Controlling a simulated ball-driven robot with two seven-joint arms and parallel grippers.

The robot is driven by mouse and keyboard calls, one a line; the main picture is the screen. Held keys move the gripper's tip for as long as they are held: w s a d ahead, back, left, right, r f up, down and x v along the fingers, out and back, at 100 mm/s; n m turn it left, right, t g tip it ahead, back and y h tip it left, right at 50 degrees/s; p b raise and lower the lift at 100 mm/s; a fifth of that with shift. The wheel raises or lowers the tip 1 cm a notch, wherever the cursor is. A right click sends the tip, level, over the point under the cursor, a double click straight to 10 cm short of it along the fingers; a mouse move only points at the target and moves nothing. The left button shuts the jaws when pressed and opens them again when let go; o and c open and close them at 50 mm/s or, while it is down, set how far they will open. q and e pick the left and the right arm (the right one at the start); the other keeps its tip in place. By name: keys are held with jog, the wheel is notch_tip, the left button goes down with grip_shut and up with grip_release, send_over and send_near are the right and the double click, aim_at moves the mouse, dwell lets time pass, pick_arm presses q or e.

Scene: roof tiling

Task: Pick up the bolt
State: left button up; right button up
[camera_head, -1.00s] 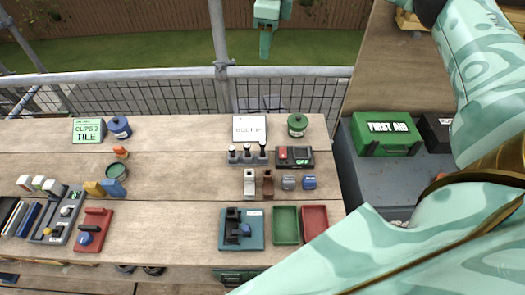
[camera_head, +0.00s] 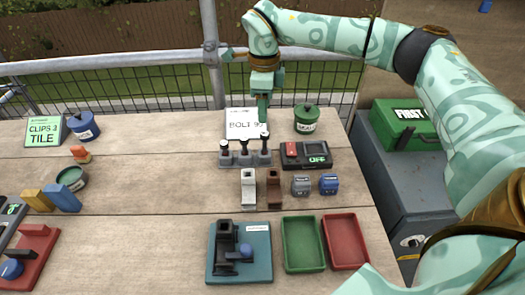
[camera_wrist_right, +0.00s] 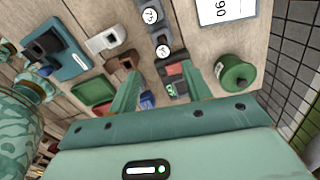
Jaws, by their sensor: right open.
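My right gripper (camera_head: 263,108) points down just above the rightmost bolt (camera_head: 264,144). From the head I cannot tell if it touches that bolt. In the right wrist view the two fingers of my right gripper (camera_wrist_right: 158,72) are apart, with nothing clearly held between them. A round white bolt head (camera_wrist_right: 162,51) shows near the gap, with another (camera_wrist_right: 150,15) farther up. My left gripper is out of view.
A green round pot (camera_head: 306,122) and a control box marked OFF (camera_head: 318,158) are close on the right. Brown and white blocks stand in front. Bare wood lies left of the rack.

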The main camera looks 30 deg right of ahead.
aim_at(264, 145)
notch_tip(264, 145, down, 9)
jog(key=shift+f+b, duration=0.1)
jog(key=shift+b, duration=1.15)
jog(key=f, duration=0.1)
jog(key=f+b, duration=0.1)
jog(key=f, duration=0.1)
jog(key=f+b, duration=0.1)
jog(key=f, duration=0.1)
jog(key=shift+w+d+f, duration=0.1)
jog(key=shift+w+d, duration=0.1)
jog(key=shift+d, duration=0.05)
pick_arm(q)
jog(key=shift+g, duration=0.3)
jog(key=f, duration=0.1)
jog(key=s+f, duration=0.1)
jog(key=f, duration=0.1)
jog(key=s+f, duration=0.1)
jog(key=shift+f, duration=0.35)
pick_arm(e)
jog(key=shift+r, duration=0.2)
grip_shut()
